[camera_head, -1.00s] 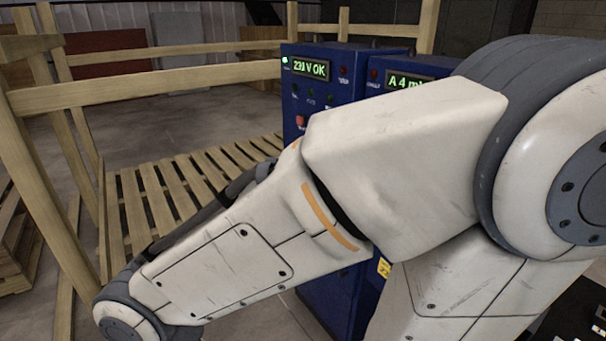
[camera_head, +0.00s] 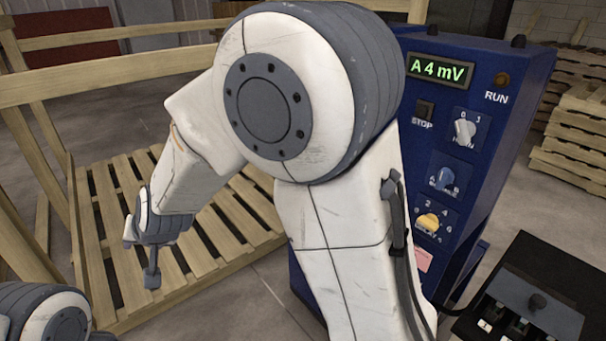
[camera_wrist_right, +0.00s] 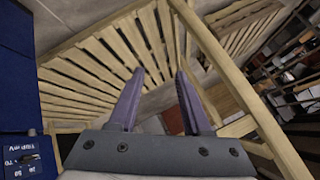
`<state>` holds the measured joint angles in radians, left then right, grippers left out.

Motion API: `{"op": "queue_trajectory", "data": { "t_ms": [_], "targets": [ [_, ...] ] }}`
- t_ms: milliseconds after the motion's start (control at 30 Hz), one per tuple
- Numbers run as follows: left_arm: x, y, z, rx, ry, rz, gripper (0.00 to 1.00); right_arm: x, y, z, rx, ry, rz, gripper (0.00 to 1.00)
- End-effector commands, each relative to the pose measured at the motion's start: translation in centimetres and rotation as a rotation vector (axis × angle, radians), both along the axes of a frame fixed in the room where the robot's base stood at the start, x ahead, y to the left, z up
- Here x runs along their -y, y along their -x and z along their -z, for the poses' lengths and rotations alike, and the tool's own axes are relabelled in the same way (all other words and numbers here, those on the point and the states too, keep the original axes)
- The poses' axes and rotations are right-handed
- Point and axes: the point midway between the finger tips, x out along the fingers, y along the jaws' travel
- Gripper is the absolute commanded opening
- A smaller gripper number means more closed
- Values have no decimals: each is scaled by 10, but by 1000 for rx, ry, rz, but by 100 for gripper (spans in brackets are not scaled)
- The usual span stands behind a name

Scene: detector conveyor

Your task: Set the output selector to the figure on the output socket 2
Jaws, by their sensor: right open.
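The blue cabinet (camera_head: 480,120) stands right of centre in the head view, its display reading "A 4 mV". On its front are a white knob (camera_head: 464,132) marked 0 and 1, a blue knob (camera_head: 444,178), and a yellow knob (camera_head: 429,222) with figures around it, 2 and 4 among them. I cannot read which one is labelled as output selector. No socket figure is readable. My right gripper (camera_head: 152,276) hangs over the pallet, left of the cabinet and apart from it. In the right wrist view its fingers (camera_wrist_right: 160,78) are spread and empty. My left gripper is not seen.
A black open box (camera_head: 540,270) with small pale parts stands at lower right, a cable near it. A wooden pallet (camera_head: 113,220) and rails (camera_head: 120,75) lie left. In the wrist view, a blue panel (camera_wrist_right: 25,155) shows at lower left. My right arm covers the cabinet's left part.

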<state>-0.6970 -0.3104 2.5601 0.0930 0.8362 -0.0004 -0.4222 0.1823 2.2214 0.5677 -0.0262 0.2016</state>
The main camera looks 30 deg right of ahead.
Motion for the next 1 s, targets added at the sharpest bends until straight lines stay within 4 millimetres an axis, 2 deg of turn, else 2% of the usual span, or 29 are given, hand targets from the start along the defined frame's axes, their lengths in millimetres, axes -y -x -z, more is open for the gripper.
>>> {"op": "queue_trajectory", "data": {
  "t_ms": [33, 67, 100, 167, 200, 267, 300, 400, 500, 600, 700, 867, 1000],
  "targets": [
    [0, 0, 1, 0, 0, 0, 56, 20, -45, 5, 66, -46, 171, 49],
    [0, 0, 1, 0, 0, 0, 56, 36, -70, 4, 116, -73, 277, 49],
    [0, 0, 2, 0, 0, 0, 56, 60, -99, 5, 181, -104, 422, 49],
    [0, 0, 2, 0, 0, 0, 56, 105, -133, 8, 284, -134, 641, 49],
    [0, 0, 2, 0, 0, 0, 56, 139, -148, 12, 354, -142, 788, 49],
    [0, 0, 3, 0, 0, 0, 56, 191, -160, 20, 460, -136, 1004, 49],
    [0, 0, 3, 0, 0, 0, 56, 224, -160, 26, 530, -121, 1140, 49],
    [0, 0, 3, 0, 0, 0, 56, 295, -142, 41, 693, -47, 1436, 49],
    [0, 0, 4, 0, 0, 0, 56, 339, -111, 54, 824, 50, 1652, 49],
    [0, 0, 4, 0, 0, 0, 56, 363, -83, 62, 915, 138, 1789, 49],
    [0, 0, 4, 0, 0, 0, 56, 375, -67, 65, 966, 195, 1860, 49],
    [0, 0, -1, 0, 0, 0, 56, 390, -61, 64, 986, 217, 1887, 49],
    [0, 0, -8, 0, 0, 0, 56, 414, -63, 63, 984, 218, 1886, 49]
  ]
}}
